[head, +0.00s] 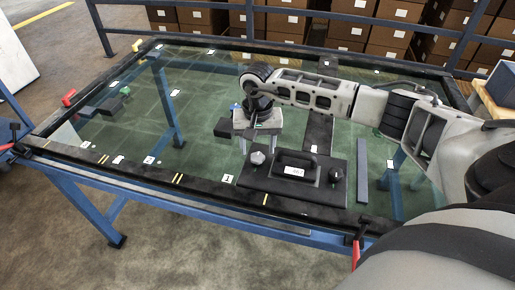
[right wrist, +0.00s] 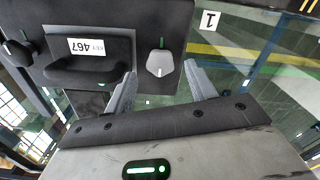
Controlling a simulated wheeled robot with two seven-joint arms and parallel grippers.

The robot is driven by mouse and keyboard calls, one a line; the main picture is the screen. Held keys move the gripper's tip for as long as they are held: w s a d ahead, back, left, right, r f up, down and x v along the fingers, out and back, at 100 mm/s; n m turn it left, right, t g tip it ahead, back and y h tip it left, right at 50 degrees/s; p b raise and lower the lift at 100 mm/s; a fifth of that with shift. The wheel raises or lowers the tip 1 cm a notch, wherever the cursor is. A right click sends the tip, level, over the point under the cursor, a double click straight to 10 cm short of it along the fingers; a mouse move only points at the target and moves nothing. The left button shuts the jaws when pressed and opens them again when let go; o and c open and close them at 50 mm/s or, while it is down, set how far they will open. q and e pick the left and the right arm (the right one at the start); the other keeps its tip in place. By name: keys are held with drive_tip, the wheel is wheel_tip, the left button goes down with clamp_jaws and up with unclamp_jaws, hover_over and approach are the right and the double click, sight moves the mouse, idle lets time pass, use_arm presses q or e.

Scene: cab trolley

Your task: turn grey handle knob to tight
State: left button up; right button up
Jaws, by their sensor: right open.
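The grey handle knob (head: 257,158) sits on the left part of a black panel (head: 262,184) on the glass table. In the right wrist view the grey knob (right wrist: 160,63) shows beside a black handle, with a short green mark at its upper edge. My right gripper (head: 258,146) is open just behind and above the knob. In its wrist view the two grey fingers are spread either side of the knob's line, with their tips near it; contact cannot be told. My left gripper is not in view.
A black handle (head: 295,163) with a white label stands mid-panel, near the right gripper. A darker second knob (head: 335,172) is at the panel's right. The table's dark frame (head: 180,181) borders the glass, mostly clear at left.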

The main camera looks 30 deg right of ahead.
sight(258, 159)
wheel_tip(258, 159, down, 2)
drive_tip(key=shift+f, duration=0.3)
drive_tip(key=c, duration=1)
